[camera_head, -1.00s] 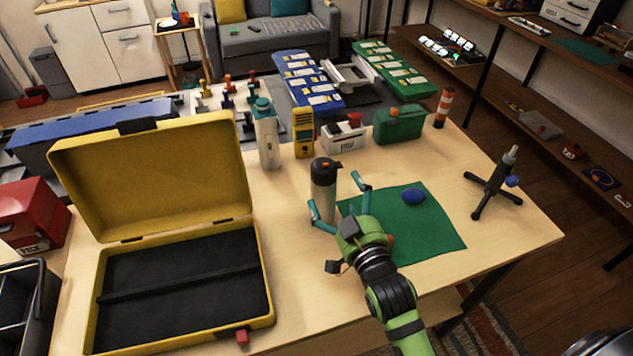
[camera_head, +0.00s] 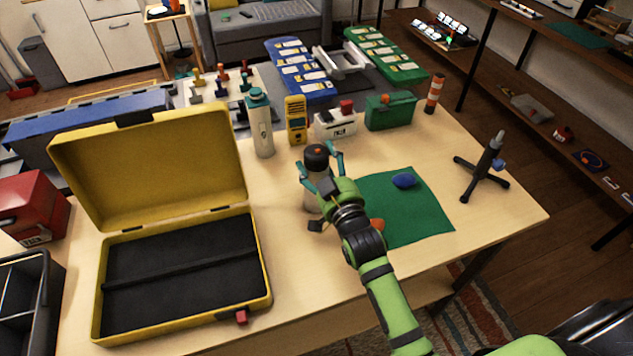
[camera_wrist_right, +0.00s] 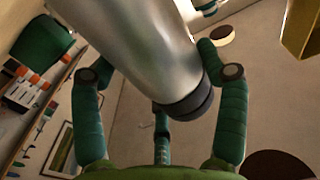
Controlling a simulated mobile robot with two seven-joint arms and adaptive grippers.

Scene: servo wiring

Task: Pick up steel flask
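The steel flask (camera_head: 316,153) stands on the table with its dark cap up, just left of the green mat. Its lower body is partly hidden by my right gripper (camera_head: 318,158). In the right wrist view the silver flask (camera_wrist_right: 150,50) with a black end lies between the spread fingers of my right gripper (camera_wrist_right: 155,58). One finger is close to or touching the flask there; the other is clear of it. My left gripper is not in view.
An open yellow case (camera_head: 258,265) is on the left. A pale bottle (camera_head: 261,130), yellow meter (camera_head: 296,120), white box (camera_head: 336,124) and green box (camera_head: 390,113) stand behind the flask. A blue object (camera_head: 404,180) lies on the green mat (camera_head: 425,215); a small tripod (camera_head: 485,170) stands right.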

